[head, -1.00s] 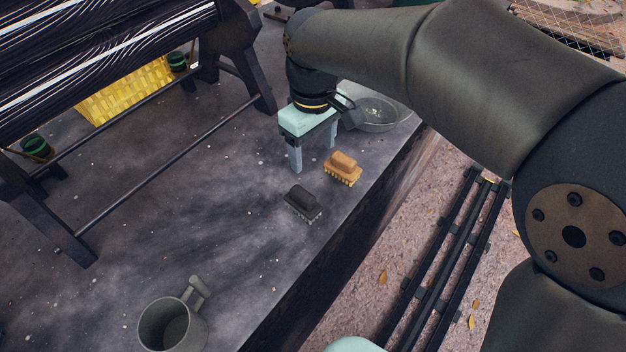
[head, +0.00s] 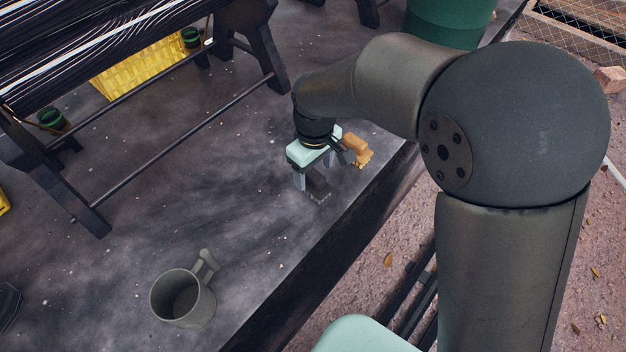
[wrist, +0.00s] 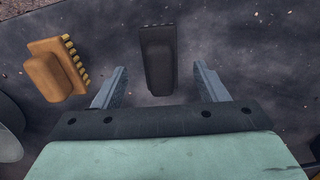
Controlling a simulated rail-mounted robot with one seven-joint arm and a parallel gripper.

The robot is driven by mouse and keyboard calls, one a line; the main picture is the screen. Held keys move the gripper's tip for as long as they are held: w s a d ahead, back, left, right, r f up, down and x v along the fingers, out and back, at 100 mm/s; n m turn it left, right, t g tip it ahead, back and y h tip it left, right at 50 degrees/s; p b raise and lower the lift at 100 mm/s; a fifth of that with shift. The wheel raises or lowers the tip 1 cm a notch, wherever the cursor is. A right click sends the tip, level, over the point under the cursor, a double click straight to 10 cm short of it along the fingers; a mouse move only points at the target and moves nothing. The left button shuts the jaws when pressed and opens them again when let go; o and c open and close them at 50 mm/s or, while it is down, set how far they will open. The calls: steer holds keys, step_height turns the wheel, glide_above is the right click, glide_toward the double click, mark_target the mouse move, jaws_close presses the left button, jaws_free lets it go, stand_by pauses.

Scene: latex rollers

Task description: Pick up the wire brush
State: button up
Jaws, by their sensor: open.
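A dark brush (head: 318,189) lies on the grey table near its front edge, with pale bristles at one side. An orange-brown brush with yellow bristles (head: 362,151) lies just beyond it. The label does not show which is the wire brush. My gripper (head: 315,174) is open and empty over the dark brush, partly hiding it. In the wrist view the dark brush (wrist: 158,58) lies between and ahead of the open fingers (wrist: 161,77), and the orange-brown brush (wrist: 55,70) is outside the left finger. Contact is not visible.
A grey mug (head: 183,298) stands nearer on the table. A black roller frame (head: 262,50) and a yellow crate (head: 130,75) are at the left and back. A green barrel (head: 450,20) is at the back right. The table between mug and frame is clear.

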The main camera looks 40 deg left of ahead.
mark_target(313, 173)
steer(key=shift+a+f, duration=0.15)
steer(key=shift+f, duration=0.8)
steer(key=shift+a+f, duration=0.1)
steer(key=shift+f, duration=0.85)
steer(key=c, duration=1.1)
steer(key=shift+r, duration=0.1)
steer(key=shift+r, duration=0.45)
step_height(313, 173, up, 2)
steer(key=shift+r, duration=0.25)
steer(key=s+d+r+b, duration=0.1)
steer(key=s+d+r, duration=0.7)
steer(key=d, duration=0.3)
steer(key=shift+s+r+b, duration=0.2)
steer(key=shift+r+b, duration=0.2)
steer(key=shift+r, duration=0.35)
